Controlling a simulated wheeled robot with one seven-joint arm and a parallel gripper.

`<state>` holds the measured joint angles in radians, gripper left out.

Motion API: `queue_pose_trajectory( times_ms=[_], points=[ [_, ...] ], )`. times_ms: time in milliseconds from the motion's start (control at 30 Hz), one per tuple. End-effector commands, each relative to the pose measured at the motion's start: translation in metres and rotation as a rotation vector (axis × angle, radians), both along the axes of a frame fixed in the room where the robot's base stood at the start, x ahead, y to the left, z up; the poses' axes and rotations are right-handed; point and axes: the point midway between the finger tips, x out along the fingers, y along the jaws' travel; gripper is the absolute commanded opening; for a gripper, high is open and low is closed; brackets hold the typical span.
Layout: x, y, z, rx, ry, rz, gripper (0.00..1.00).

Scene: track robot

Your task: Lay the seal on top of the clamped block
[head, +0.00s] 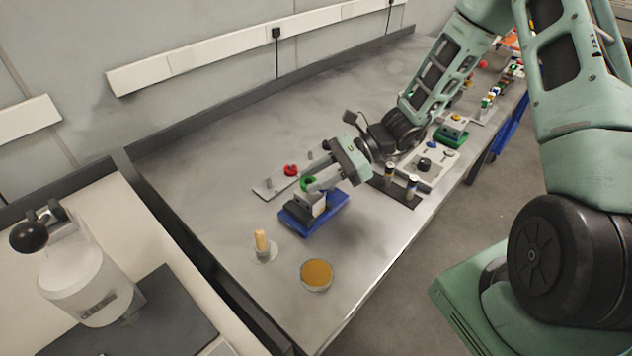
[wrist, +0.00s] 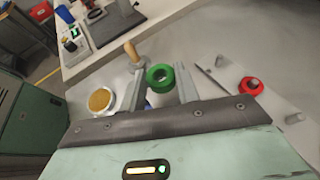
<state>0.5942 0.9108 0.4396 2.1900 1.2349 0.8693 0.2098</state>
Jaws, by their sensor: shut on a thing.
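The seal is a green ring (head: 307,184), held between the fingers of my gripper (head: 318,184). The wrist view shows the green ring (wrist: 153,83) between the two fingers of my gripper (wrist: 160,74). The block (head: 319,208) is pale grey and sits in a blue clamp (head: 298,222) on the bench. The seal is at the block's top in the head view; I cannot tell whether they touch. In the wrist view the block is hidden, and only a bit of blue (wrist: 148,105) shows below the seal.
A red ring (head: 291,170) sits on a flat plate with pegs behind the clamp. A wooden-handled tool (head: 262,242) and a round dish of amber stuff (head: 316,274) stand in front. Small cylinders (head: 412,186) stand on a dark mat to the right.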

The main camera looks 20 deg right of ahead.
Motion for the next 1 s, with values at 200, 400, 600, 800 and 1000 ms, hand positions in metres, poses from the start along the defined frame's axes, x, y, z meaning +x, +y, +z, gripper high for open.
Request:
queue_pose_trajectory(
  times_ms=[200, 400, 600, 800, 1000],
  points=[
    [0.000, 0.000, -0.019, 0.001, 0.000, 0.000, 0.10],
    [0.000, 0.000, -0.019, 0.000, -0.001, 0.000, 0.10],
    [0.000, 0.000, -0.022, 0.000, -0.001, 0.000, 0.43],
    [0.000, 0.000, -0.022, 0.000, -0.001, 0.000, 0.54],
    [0.000, 0.000, -0.016, 0.000, -0.002, 0.001, 0.54]
  ],
)
